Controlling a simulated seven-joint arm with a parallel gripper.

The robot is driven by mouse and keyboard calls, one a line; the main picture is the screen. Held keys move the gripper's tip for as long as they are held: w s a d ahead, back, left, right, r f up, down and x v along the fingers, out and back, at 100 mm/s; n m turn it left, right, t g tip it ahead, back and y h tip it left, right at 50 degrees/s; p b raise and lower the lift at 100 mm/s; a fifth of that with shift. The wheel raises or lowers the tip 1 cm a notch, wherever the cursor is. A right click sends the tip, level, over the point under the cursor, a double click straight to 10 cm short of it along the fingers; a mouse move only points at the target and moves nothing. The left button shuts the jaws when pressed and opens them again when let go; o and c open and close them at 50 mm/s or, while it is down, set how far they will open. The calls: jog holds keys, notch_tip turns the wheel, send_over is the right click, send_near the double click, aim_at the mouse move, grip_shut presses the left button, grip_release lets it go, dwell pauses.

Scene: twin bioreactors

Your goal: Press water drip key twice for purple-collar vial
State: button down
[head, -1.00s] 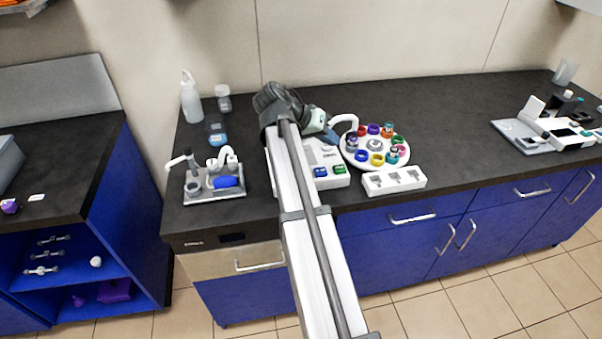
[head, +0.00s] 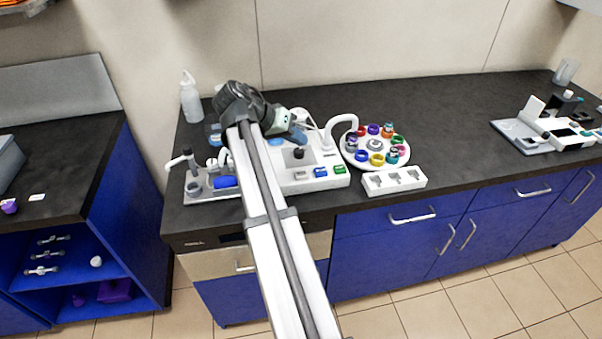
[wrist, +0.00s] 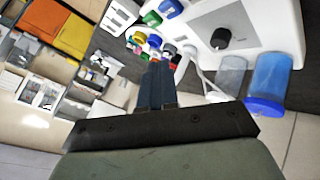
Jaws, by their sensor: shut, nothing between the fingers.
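The white dosing machine (head: 322,157) has a black knob (head: 299,153) and grey, blue (head: 320,171) and green (head: 340,169) keys along its front edge. Key labels are too small to read. The round white carousel (head: 348,158) stands to its right, under the white spout (head: 338,122). It carries several coloured collars, a purple one (head: 374,129) at the back; which vial wears purple is unclear. My gripper (head: 301,136) is shut and empty, above the back of the machine, clear of the keys. The wrist view shows its closed fingers (wrist: 157,84), the knob (wrist: 220,38) and blue key (wrist: 171,8).
A white rack (head: 394,188) with slots lies in front of the carousel. A grey stand with a blue item (head: 226,182) is left of the machine, partly behind my arm. A wash bottle (head: 190,100) stands at the back left.

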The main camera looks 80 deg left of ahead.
aim_at(298, 174)
jog(key=shift+f, duration=4.15)
jog(key=shift+f, duration=0.8)
jog(key=shift+r, duration=0.85)
jog(key=shift+r, duration=0.1)
jog(key=shift+r, duration=2.4)
